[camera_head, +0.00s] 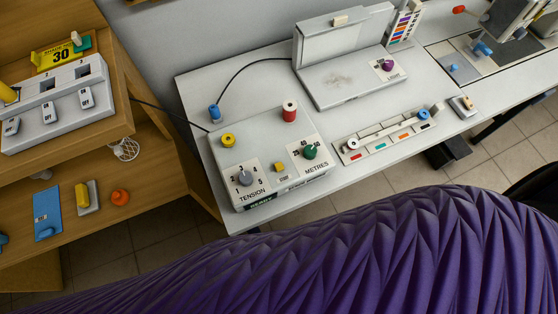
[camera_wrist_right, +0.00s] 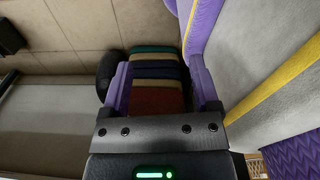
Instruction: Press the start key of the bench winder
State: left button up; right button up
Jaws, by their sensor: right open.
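The grey control box marked TENSION and METRES (camera_head: 262,142) sits on the white table in the head view. I cannot tell which is the start key. My right gripper (camera_wrist_right: 158,78) is open in the right wrist view, away from any visible key. My left gripper is not in view.
A large purple pleated surface (camera_head: 350,260) fills the head view's bottom. Wooden shelves (camera_head: 150,180) are at left. A striped stack (camera_wrist_right: 157,85) shows between my right fingers.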

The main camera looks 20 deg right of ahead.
grip_shut()
dwell(0.4)
jog(key=shift+a, duration=0.1)
dwell(1.4)
